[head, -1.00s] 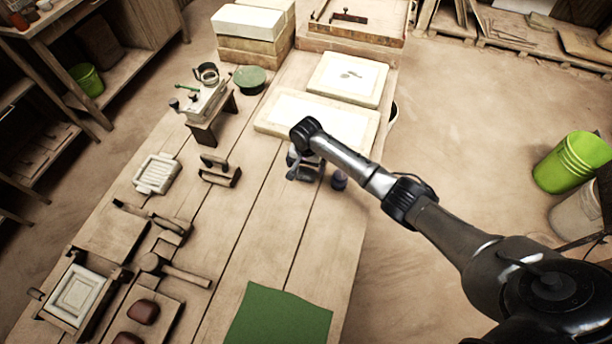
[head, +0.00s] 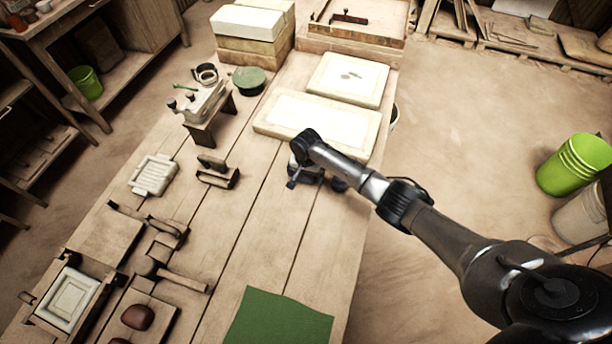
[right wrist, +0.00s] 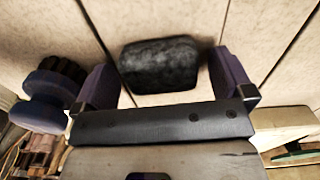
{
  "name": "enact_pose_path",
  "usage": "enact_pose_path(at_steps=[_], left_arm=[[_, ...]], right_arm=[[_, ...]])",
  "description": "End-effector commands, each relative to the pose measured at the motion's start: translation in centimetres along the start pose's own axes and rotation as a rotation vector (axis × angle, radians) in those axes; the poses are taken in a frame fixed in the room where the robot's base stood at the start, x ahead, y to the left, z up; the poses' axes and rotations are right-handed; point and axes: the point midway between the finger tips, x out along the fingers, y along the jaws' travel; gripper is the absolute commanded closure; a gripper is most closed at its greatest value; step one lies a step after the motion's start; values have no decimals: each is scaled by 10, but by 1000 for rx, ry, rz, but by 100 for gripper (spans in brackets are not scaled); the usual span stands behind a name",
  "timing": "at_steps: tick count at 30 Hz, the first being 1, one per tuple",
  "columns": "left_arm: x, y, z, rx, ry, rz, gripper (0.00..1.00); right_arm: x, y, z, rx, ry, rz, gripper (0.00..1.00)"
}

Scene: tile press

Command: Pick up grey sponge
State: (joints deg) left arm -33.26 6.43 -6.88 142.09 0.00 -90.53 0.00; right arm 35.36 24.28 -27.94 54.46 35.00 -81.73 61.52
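The grey sponge (right wrist: 160,65) is a dark, rough, rounded block on the wooden planks in the right wrist view. It lies between and just ahead of the spread fingers of my right gripper (right wrist: 165,85), with a gap to each finger. The gripper is open and empty. In the head view my right gripper (head: 307,178) is low over the table, below the cream slabs. The arm and gripper hide the sponge there. My left gripper is not in view.
A dark purple, ridged knob-like object (right wrist: 45,95) stands close beside the left finger in the right wrist view. A large cream slab (head: 315,120) lies behind the gripper. A green cloth (head: 278,318) lies at the front. Planks left of the gripper are clear.

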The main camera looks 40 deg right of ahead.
Motion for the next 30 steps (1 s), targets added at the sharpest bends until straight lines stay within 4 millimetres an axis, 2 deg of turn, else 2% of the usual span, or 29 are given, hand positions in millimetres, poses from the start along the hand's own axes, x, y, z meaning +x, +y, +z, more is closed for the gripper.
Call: enact_pose_path(at_steps=[2,15,23,30], left_arm=[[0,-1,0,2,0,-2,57],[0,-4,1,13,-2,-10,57],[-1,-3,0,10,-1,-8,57],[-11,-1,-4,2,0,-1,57]], right_arm=[[0,0,0,0,0,0,9],[0,0,0,0,0,0,49],[-2,0,0,0,1,0,49],[-25,0,-1,-1,2,-2,49]])
